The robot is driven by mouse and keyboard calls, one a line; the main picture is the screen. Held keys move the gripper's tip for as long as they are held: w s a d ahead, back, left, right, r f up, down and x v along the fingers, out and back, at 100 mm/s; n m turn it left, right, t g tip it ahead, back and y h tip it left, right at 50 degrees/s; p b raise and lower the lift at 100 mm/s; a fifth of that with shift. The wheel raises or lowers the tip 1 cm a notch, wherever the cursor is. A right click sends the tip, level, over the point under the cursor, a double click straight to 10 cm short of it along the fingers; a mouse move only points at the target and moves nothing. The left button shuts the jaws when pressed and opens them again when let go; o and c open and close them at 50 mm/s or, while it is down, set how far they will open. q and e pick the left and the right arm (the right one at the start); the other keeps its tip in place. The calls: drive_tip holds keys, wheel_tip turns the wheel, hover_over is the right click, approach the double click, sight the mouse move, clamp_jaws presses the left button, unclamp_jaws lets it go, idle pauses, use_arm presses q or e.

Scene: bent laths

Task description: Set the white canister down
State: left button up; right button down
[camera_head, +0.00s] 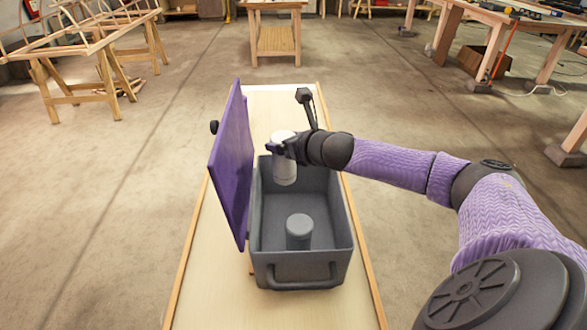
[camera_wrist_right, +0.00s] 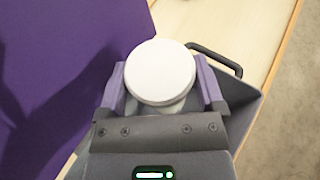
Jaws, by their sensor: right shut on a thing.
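The white canister (camera_head: 284,168) is upright in my right gripper (camera_head: 283,146), over the far left part of the grey bin. In the right wrist view the canister's round white lid (camera_wrist_right: 161,72) sits between the two purple-grey fingers (camera_wrist_right: 160,92), which are shut on it. The grey open bin (camera_head: 343,225) stands on the table, with a handle on its near side. A grey cylinder (camera_head: 299,232) stands inside the bin near its front. Whether the canister's base touches anything is unclear. My left gripper is not in view.
A purple panel (camera_head: 232,165) with a black knob stands upright along the bin's left side; it also fills the left of the right wrist view (camera_wrist_right: 50,70). The pale wooden table (camera_head: 215,290) has bare strips in front of and behind the bin. Workbenches stand far off.

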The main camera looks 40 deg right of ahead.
drive_tip(key=f+b, duration=0.2)
drive_tip(key=f, duration=0.1)
drive_tip(key=shift+w+f, duration=0.15)
drive_tip(key=shift+w, duration=0.05)
drive_tip(key=shift+f, duration=0.35)
use_arm(q)
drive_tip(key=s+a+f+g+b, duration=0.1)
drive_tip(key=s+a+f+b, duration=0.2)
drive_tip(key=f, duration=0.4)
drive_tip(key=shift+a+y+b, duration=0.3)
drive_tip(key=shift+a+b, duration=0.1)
drive_tip(key=shift+b, duration=0.3)
use_arm(e)
wheel_tip(320, 180, down, 9)
drive_tip(key=shift+f, duration=0.15)
unclamp_jaws()
use_arm(q)
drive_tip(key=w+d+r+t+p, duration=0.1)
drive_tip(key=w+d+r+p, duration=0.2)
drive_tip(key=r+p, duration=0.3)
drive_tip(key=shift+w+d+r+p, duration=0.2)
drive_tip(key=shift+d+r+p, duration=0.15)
drive_tip(key=shift+p, duration=0.2)
use_arm(e)
drive_tip(key=d+v, duration=0.1)
drive_tip(key=v, duration=1.1)
drive_tip(key=shift+a, duration=0.4)
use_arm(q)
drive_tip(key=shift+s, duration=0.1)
